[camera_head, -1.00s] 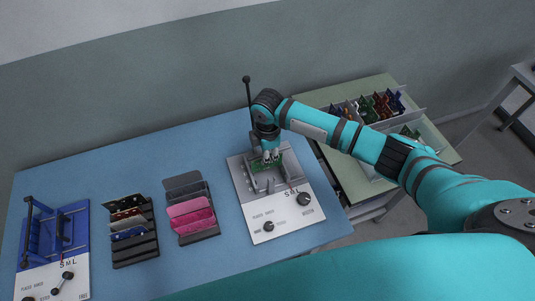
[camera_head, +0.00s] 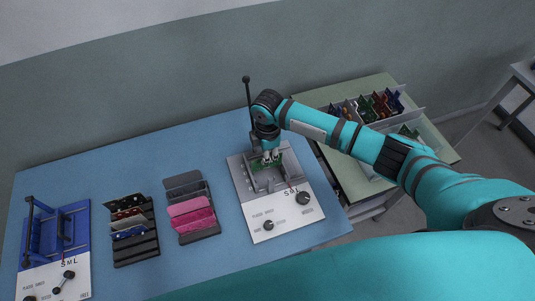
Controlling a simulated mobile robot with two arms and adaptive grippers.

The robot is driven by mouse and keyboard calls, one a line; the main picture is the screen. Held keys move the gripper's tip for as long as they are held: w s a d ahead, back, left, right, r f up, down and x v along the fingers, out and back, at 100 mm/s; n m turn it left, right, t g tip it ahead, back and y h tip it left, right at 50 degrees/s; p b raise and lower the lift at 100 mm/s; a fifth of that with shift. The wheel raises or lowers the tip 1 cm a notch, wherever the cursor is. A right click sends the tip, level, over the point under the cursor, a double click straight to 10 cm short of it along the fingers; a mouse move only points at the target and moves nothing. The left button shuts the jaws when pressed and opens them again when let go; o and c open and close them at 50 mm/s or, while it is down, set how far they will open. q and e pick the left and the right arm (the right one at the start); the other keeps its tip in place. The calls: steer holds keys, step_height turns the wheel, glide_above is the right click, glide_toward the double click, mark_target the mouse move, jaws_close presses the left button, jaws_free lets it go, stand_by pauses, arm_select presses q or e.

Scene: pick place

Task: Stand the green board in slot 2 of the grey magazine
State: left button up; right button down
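A small green board (camera_head: 258,164) sits in the grey test fixture (camera_head: 242,183) right of the table's middle. My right gripper (camera_head: 271,158) points down at the green board from above, with its fingertips at the board's upper edge. The view is too small to tell whether the fingers are closed on it. A grey rack (camera_head: 206,232) left of the fixture, which looks like the magazine, has upright grey and pink panels; its slot numbers cannot be read. My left gripper is out of view.
A black rack (camera_head: 139,252) holding several boards stands further left, and a blue fixture (camera_head: 42,235) is at the far left. A thin black lever (camera_head: 247,95) rises behind the grey fixture. A green side table (camera_head: 345,178) with trays of boards is at the right.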

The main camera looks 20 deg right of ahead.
steer(key=shift+f+b, duration=0.7)
steer(key=shift+f, duration=0.9)
steer(key=c, duration=2)
jaws_free()
steer(key=o, duration=0.6)
steer(key=shift+c, duration=1)
steer(key=shift+r, duration=0.1)
step_height(320, 180, up, 8)
steer(key=p, duration=0.8)
